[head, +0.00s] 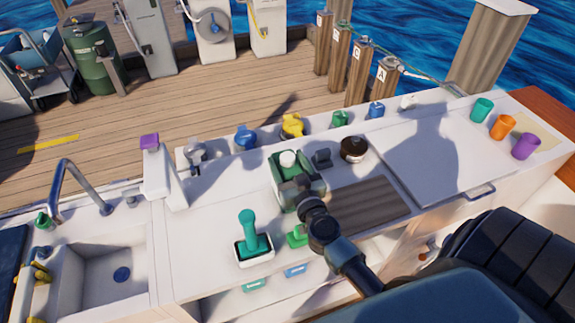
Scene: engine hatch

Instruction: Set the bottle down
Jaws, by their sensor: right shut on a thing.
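The bottle (288,160) looks dark green with a round white cap and is near the middle of the head view, over the white counter (210,240). My right gripper (297,187) is at the bottle's near side and is shut on it, with the arm coming in from the lower right. The gripper hides part of the bottle. I cannot tell whether its base touches the counter. My left gripper is not in view.
A teal-handled item (250,232) stands in a small white tray left of my right arm. A brown slatted board (368,207) and a dark round pot (353,149) are to the right. A sink (112,270) is at left; several cups, including an orange cup (502,127), are at far right.

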